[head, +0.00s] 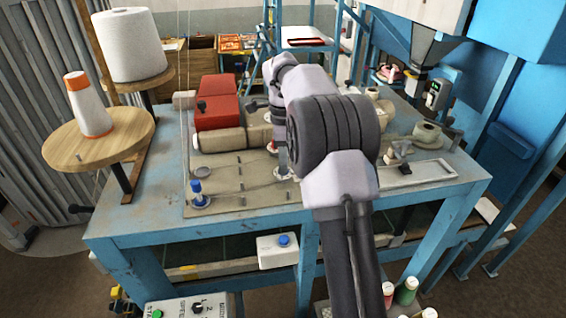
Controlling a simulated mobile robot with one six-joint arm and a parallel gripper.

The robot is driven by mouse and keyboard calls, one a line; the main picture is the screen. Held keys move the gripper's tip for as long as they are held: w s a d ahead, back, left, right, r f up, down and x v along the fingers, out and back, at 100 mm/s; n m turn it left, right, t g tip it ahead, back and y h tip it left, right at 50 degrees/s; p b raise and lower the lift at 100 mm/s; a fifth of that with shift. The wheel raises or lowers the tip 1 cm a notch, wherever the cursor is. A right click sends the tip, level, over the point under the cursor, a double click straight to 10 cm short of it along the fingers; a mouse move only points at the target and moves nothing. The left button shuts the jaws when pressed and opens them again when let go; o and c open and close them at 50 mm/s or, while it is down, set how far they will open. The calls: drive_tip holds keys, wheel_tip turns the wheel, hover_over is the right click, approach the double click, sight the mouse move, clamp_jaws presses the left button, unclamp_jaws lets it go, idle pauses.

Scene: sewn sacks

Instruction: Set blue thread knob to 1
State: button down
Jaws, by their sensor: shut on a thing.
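A blue knob (197,189) stands upright on a round grey base at the left front of the beige plate (225,205) on the blue table. No scale marks are readable on it at this size. My gripper (282,170) points down over the right part of the plate, well to the right of the blue knob and apart from it. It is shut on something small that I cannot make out. A small red spot (272,147) shows beside the gripper. My arm crosses the middle of the view and hides part of the table.
A red and beige sewing machine (217,103) stands behind the plate. A white cone (132,45) and a white-orange cone (88,105) stand on wooden discs at left, with thin threads nearby. A white box with a blue button (284,240) hangs at the table front.

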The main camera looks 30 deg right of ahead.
drive_tip(key=shift+m, duration=0.4)
drive_tip(key=c, duration=1.2)
unclamp_jaws()
drive_tip(key=shift+c, duration=0.2)
drive_tip(key=shift+r, duration=0.15)
wheel_tip(320, 180, up, 17)
drive_tip(key=p, duration=0.6)
drive_tip(key=shift+w+d, duration=0.15)
drive_tip(key=shift+w, duration=0.1)
drive_tip(key=shift+r, duration=0.1)
